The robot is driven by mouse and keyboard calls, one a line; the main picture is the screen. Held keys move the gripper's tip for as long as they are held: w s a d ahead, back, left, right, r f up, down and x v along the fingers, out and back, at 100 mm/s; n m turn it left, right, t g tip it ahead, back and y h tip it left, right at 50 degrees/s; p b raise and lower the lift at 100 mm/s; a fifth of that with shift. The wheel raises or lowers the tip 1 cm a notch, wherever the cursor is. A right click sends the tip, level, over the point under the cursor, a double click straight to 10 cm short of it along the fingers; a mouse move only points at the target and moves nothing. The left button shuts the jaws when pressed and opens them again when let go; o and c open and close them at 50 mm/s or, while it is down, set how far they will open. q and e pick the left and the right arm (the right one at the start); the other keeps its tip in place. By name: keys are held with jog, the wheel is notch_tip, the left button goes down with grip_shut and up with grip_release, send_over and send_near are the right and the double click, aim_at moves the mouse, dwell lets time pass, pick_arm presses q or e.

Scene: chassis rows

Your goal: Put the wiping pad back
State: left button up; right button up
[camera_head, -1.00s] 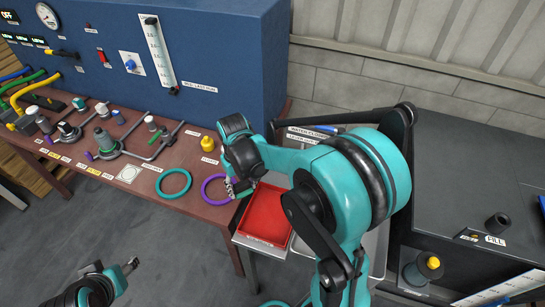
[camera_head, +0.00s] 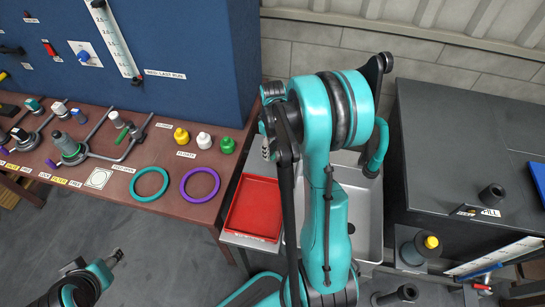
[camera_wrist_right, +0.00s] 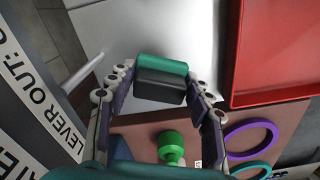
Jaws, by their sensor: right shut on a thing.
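The wiping pad (camera_wrist_right: 161,78), a block with a green top layer and a dark lower layer, sits between the fingers of my right gripper (camera_wrist_right: 160,97) in the right wrist view. The fingers are shut on it, and it is held over a pale metal surface. In the head view my right gripper (camera_head: 267,143) is partly hidden by its own arm, beside the blue cabinet's corner, and the pad is not clearly visible there. My left gripper (camera_head: 117,258) is at the lower left over the floor, too small to tell its opening.
A red tray (camera_head: 253,207) stands beside a metal basin (camera_head: 366,215). The brown table (camera_head: 208,210) holds a purple ring (camera_head: 200,184), a teal ring (camera_head: 149,184), and yellow, white and green (camera_head: 227,145) knobs. A dark cabinet (camera_head: 450,130) stands right.

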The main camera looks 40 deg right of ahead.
aim_at(273, 154)
notch_tip(273, 154, down, 3)
jog(key=shift+f+b, duration=0.2)
jog(key=shift+b, duration=0.45)
jog(key=shift+f, duration=0.2)
jog(key=shift+s+a, duration=0.1)
jog(key=shift+f, duration=0.15)
jog(key=o, duration=1.1)
